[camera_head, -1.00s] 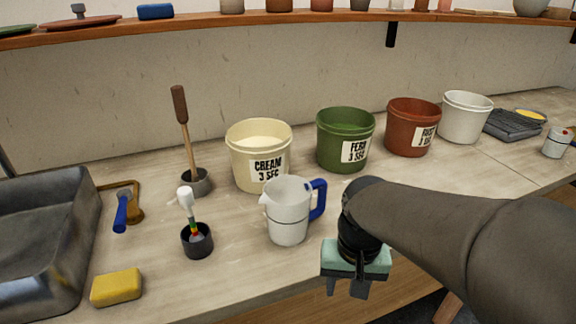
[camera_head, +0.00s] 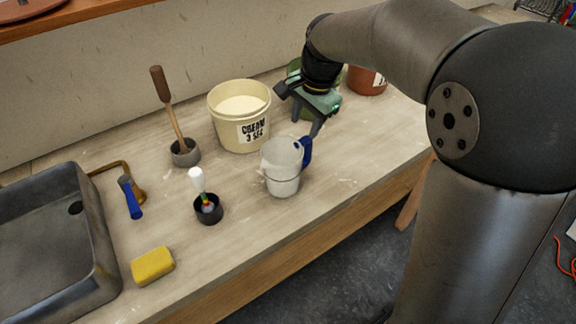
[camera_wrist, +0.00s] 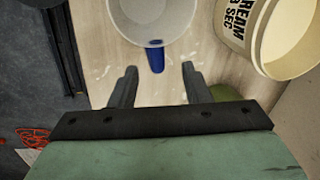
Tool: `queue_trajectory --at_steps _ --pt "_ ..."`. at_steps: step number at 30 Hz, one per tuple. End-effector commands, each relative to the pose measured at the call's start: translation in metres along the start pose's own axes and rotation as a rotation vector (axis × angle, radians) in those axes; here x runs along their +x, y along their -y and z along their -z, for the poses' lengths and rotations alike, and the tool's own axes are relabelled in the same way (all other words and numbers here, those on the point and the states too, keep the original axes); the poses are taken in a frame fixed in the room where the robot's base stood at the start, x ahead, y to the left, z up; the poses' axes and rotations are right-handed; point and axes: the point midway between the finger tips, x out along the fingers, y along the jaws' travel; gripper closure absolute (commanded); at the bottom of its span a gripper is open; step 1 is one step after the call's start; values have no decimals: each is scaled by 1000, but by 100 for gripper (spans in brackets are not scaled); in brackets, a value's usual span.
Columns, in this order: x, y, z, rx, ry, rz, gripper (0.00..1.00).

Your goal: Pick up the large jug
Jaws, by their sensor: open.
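In the wrist view the fingertips (camera_wrist: 158,69) lie on either side of the handle's line. I cannot tell whether they touch it.
The cream bucket (camera_head: 240,118) stands close behind the jug. A black pot with a white-handled tool (camera_head: 208,210) is to its left. A yellow sponge (camera_head: 153,266), a sink (camera_head: 100,270) and a pot with a wooden-handled tool (camera_head: 185,153) are further left. The worktop's front edge is near.

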Motion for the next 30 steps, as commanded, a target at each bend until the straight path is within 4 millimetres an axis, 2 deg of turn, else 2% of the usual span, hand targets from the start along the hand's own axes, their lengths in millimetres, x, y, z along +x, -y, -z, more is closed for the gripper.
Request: queue_trajectory --at_steps 3,11,19,28,30 --pt "17 0 0 0 1 -1 57" --pt "35 -2 -3 -1 1 -2 57" --pt "73 -5 -8 0 0 -2 57" --pt "78 -4 -8 0 -2 1 57" --pt "78 -4 -8 0 -2 1 76"
